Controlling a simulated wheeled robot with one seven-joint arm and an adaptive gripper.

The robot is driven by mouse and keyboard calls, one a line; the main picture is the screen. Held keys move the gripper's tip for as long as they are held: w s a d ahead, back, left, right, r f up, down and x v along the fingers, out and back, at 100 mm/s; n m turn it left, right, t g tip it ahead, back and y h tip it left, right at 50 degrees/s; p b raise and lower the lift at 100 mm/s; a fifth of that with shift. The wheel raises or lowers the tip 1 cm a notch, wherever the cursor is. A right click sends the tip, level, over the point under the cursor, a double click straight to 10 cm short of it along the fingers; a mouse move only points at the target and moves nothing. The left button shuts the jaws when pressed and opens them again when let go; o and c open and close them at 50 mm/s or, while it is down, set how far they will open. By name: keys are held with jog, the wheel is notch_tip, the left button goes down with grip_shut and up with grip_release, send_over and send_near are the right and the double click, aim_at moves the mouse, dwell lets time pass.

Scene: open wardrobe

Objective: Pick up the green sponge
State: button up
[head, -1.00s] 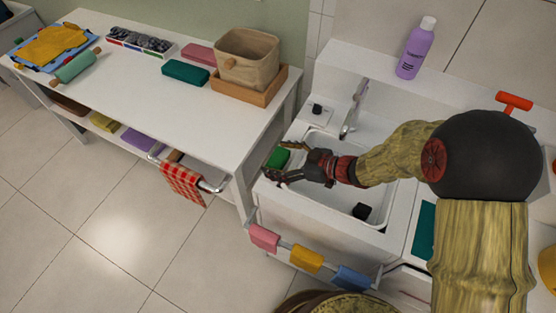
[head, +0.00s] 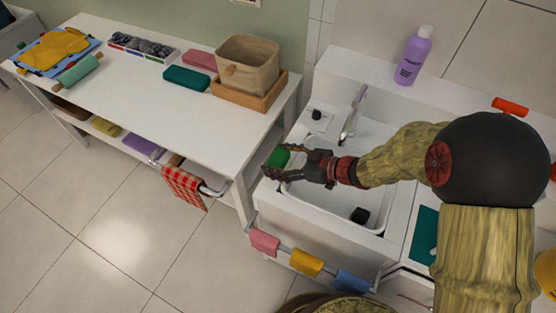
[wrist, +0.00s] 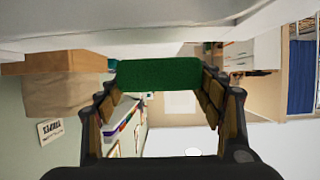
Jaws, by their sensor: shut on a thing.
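The green sponge (head: 278,158) is at the left rim of the white sink (head: 292,206) in the head view. My gripper (head: 276,162) reaches in from the right with a finger on each side of the sponge. In the wrist view the sponge (wrist: 160,74) spans the gap between my two fingertips (wrist: 160,84). My gripper is shut on it. The head view does not clearly show whether the sponge still touches the sink's ledge.
A faucet (head: 350,118) stands behind the basin, and a purple bottle (head: 412,56) is on the back ledge. The white table (head: 150,85) at left holds a fabric basket (head: 246,64) in a wooden tray (head: 268,99). Cloths hang on the front rail.

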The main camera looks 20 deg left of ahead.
aim_at(283, 159)
jog(key=s+d+r+p, duration=0.6)
jog(key=s+d+r, duration=0.2)
jog(key=s+r, duration=0.2)
jog(key=shift+s+d+r, duration=0.25)
jog(key=shift+s+d, duration=0.15)
jog(key=shift+s, duration=0.05)
